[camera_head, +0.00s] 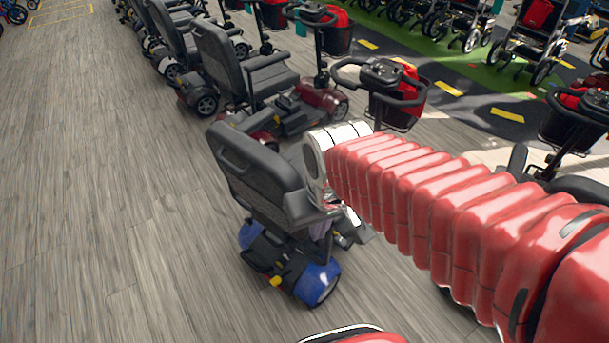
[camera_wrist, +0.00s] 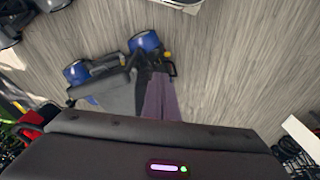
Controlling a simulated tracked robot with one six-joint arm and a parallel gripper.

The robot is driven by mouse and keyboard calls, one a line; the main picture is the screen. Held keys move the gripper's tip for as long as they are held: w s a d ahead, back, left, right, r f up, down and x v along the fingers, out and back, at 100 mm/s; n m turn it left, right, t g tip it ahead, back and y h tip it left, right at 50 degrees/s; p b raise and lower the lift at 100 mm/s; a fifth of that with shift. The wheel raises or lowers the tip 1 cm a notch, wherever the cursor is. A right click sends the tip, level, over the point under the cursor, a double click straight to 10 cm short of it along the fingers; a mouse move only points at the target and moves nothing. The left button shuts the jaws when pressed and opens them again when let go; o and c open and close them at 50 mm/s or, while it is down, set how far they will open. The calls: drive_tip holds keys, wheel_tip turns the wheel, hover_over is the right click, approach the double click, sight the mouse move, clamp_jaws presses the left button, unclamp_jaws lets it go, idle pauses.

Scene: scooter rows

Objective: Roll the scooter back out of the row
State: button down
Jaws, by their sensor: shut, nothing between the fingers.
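A scooter with a dark grey seat (camera_head: 262,180) and blue rear wheel covers (camera_head: 318,284) stands upright at the centre, its back towards the open floor. A handlebar with a basket (camera_head: 382,85) stands beyond it and seems to be its own. In the wrist view its blue rear parts (camera_wrist: 145,41) show at upper left. My gripper (camera_wrist: 160,78) is shut and empty, with purple fingers pointing down beside the seat. In the head view it is partly hidden near the seat's right side (camera_head: 321,232). I cannot tell whether it touches the scooter.
A dark red scooter (camera_head: 322,100) stands just beyond on the left, with more scooters behind it. Wheelchairs (camera_head: 530,40) stand at the back. The wooden floor (camera_head: 110,200) at left is clear.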

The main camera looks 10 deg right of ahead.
drive_tip(key=s+d+r+m+t, duration=0.1)
drive_tip(key=s+d+r+t, duration=0.2)
drive_tip(key=r, duration=0.4)
drive_tip(key=shift+s+d, duration=0.15)
drive_tip(key=shift+d, duration=0.05)
